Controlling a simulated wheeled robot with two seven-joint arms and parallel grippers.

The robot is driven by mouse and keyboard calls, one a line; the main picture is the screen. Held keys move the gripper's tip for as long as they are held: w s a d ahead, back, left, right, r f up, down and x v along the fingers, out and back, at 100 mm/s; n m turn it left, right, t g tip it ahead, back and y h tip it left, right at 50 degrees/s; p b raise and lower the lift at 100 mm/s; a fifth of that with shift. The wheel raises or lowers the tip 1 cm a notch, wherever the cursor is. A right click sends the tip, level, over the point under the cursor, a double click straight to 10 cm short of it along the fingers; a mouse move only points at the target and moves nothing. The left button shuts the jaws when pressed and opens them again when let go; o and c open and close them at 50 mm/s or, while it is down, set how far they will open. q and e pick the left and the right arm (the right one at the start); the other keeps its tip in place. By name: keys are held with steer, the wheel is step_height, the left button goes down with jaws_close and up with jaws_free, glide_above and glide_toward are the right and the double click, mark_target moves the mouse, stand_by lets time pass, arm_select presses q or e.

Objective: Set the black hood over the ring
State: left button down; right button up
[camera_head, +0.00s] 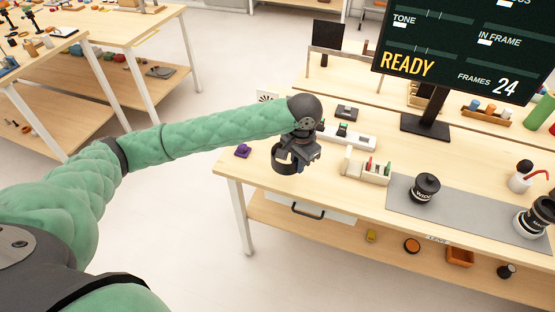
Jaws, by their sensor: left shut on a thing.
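My left gripper (298,148) reaches in from the left and is shut on the black hood (282,166), a short open cylinder. It holds the hood near the left end of the workbench; the gap below the hood is hard to judge. A black lens with white lettering (424,190) stands upright on the grey mat (460,211), to the right of the hood and apart from it. Another black lens (541,213) stands at the mat's right end. I cannot tell which part is the ring. My right gripper is not in view.
A cream rack with coloured pieces (366,168) stands between the hood and the mat. A monitor (470,45) rises behind. A white pot (520,181) is at the right. A purple item (242,151) lies at the bench's left edge. The mat between the lenses is clear.

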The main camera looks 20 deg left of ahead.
arm_select(q)
steer(key=w+a+f+p, duration=0.1)
steer(key=w+a+f, duration=0.1)
steer(key=w+a+f+p, duration=0.1)
steer(key=w+a+f, duration=0.1)
steer(key=w+a+f+p, duration=0.1)
steer(key=w+a, duration=0.1)
steer(key=a, duration=0.1)
steer(key=shift+w+f, duration=0.4)
step_height(320, 180, down, 3)
steer(key=p, duration=0.2)
steer(key=shift+f+p, duration=0.1)
steer(key=shift+p, duration=0.3)
steer(key=shift+f, duration=0.15)
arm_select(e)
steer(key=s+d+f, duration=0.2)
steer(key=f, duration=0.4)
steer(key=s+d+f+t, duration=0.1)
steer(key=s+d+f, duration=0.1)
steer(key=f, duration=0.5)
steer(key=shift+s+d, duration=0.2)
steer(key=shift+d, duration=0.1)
arm_select(q)
steer(key=shift+f, duration=0.2)
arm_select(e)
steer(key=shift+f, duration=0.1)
